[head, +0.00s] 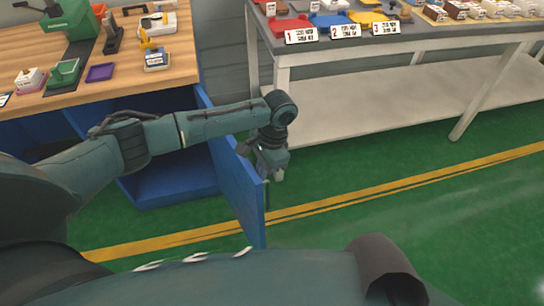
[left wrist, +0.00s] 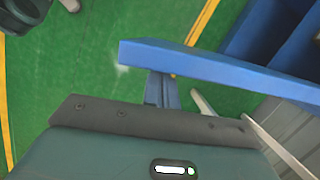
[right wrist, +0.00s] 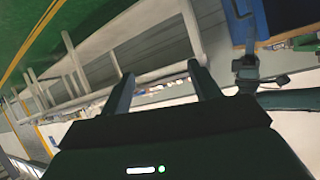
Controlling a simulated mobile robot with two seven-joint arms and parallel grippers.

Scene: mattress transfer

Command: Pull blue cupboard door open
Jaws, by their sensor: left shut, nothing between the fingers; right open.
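The blue cupboard door (head: 235,185) stands swung well out from the blue cupboard (head: 170,185) under the wooden bench, and the shelf space inside shows. My left gripper (head: 277,172) is at the door's right side, near its free end. In the left wrist view the fingers (left wrist: 161,88) are together and empty, close to the door's edge (left wrist: 220,68); I cannot tell whether they touch it. My right gripper (right wrist: 163,84) is open and empty in the right wrist view, away from the door. The head view does not show it.
The wooden bench top (head: 190,55) holds tools and small trays. A grey table (head: 410,45) with numbered coloured trays stands at the right, with a low white shelf (head: 370,110). The green floor (head: 400,230) with yellow lines is clear right of the door.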

